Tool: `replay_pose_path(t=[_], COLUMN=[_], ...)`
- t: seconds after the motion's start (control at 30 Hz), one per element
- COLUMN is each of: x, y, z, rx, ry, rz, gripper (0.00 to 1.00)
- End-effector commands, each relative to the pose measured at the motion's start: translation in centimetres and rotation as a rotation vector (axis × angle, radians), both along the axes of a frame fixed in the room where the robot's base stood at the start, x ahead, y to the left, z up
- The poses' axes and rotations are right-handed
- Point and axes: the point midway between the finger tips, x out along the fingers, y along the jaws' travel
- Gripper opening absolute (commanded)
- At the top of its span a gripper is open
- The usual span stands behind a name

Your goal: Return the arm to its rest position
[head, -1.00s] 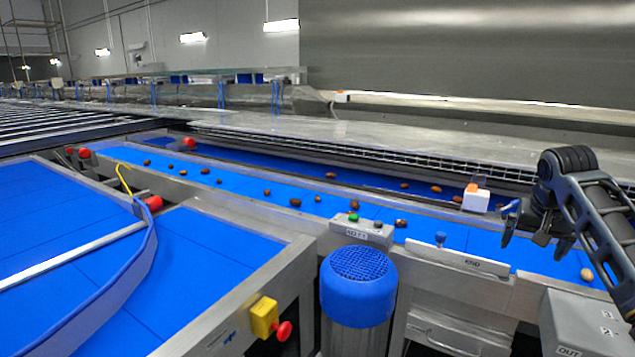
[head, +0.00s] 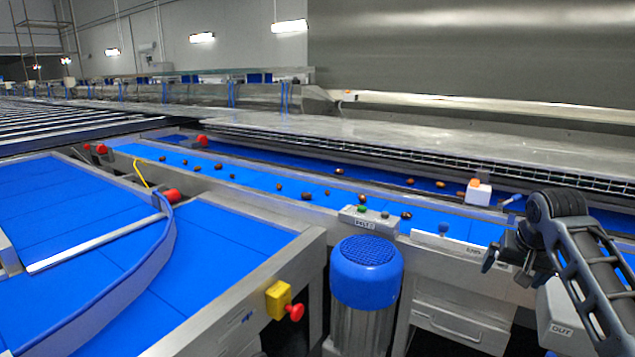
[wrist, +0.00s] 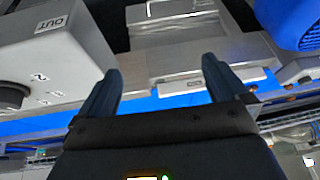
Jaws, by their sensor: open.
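My arm comes in at the right of the head view. My gripper (head: 490,262) hangs over the near edge of the blue belt, close to the white END plate (head: 458,247). In the wrist view my gripper's two dark fingers (wrist: 160,85) are spread apart with nothing between them. Beyond the fingertips are the metal front of the conveyor (wrist: 165,70) and a strip of blue belt. The far part of my arm leaves the picture at the lower right.
A grey OUT box (head: 556,318) stands beside my arm; it also fills the upper left of the wrist view (wrist: 50,50). A blue-topped motor (head: 366,272) and a button box (head: 369,220) stand to the left. Several dates lie on the belt (head: 262,183). A yellow-and-red stop switch (head: 280,300) is nearer.

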Motion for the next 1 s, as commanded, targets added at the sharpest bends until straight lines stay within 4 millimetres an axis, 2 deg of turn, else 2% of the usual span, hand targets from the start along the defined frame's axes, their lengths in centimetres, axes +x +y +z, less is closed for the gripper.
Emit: replay_pose_path(t=[0.27,0.47,0.7,0.87,1.0], x=[-1.7,-5.4,-11.8,-17.0,-22.1], y=[6.3,12.7,18.9,22.0,23.8], z=[-6.5,-12.2,-16.8,-18.7,-19.5], rx=[0.053,0.097,0.126,0.128,0.115], ry=[-0.090,-0.198,-0.324,-0.398,-0.458], rz=[0.079,0.140,0.180,0.194,0.202], gripper=[1.00,1.00,1.00,1.00,1.00])
